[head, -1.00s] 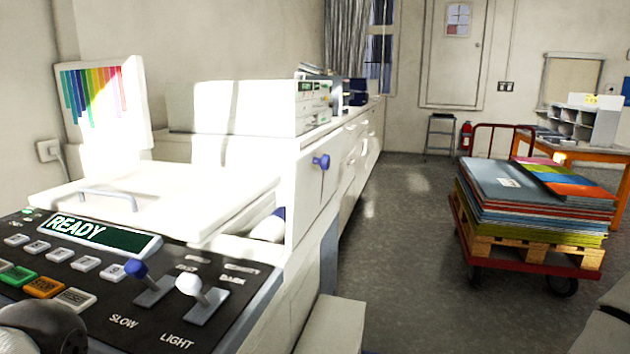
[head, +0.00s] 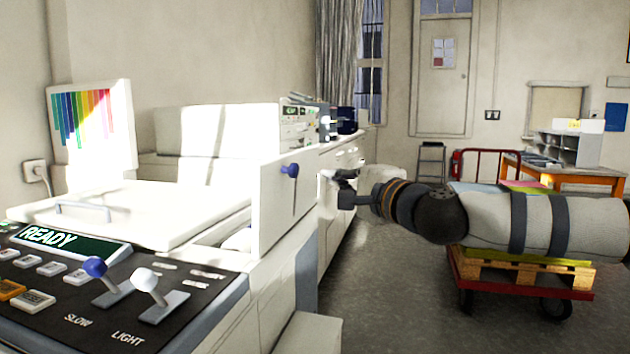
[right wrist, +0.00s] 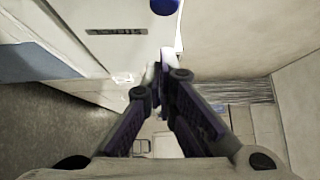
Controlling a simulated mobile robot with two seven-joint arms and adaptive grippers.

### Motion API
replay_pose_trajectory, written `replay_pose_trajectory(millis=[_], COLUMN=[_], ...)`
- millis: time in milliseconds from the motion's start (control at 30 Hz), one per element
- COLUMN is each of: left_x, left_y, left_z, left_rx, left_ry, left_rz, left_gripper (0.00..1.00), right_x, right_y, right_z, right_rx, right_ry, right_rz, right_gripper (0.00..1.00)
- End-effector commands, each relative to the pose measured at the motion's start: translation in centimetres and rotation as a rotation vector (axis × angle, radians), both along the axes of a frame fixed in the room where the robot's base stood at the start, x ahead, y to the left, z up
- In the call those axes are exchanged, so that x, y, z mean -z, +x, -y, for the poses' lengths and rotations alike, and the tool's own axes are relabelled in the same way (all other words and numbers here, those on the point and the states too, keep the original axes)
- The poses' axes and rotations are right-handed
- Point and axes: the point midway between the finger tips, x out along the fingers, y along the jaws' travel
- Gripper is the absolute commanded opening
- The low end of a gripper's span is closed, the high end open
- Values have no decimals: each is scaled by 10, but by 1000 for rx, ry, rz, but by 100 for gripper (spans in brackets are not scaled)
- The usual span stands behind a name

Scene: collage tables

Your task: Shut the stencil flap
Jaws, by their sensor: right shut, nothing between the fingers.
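The stencil flap appears to be the white upright panel (head: 270,205) with a blue knob (head: 290,170), at the right end of the machine. In the right wrist view a pale panel (right wrist: 60,15) with a small dark label fills the upper left, and the blue knob (right wrist: 165,4) is at the top edge. My right gripper (head: 327,176) is just right of the panel, at about the knob's height, its fingers shut and empty. In the right wrist view its fingertips (right wrist: 160,82) are together below the knob. I cannot tell whether they touch the panel. My left gripper is out of view.
The machine's control panel (head: 120,300) has a READY display and two levers, at lower left. A white lid (head: 140,210) lies behind it. A long cabinet (head: 345,160) runs behind the flap. A cart (head: 520,290) stands on the open floor at right.

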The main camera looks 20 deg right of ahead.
Motion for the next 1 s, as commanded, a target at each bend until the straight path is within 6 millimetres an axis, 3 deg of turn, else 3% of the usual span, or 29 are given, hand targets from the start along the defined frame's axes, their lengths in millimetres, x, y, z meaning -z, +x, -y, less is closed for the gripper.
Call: replay_pose_trajectory(millis=[100,300,1000], left_x=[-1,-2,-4], left_y=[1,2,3], left_z=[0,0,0], left_rx=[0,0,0], left_ry=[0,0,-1], left_rz=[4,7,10], left_gripper=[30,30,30], right_x=[-2,-3,-8], right_y=[10,19,25], right_z=[-19,-33,-42], right_rx=[-4,-1,-2], right_ry=[-1,0,-1], right_rz=[-1,0,0], right_gripper=[0,0,0])
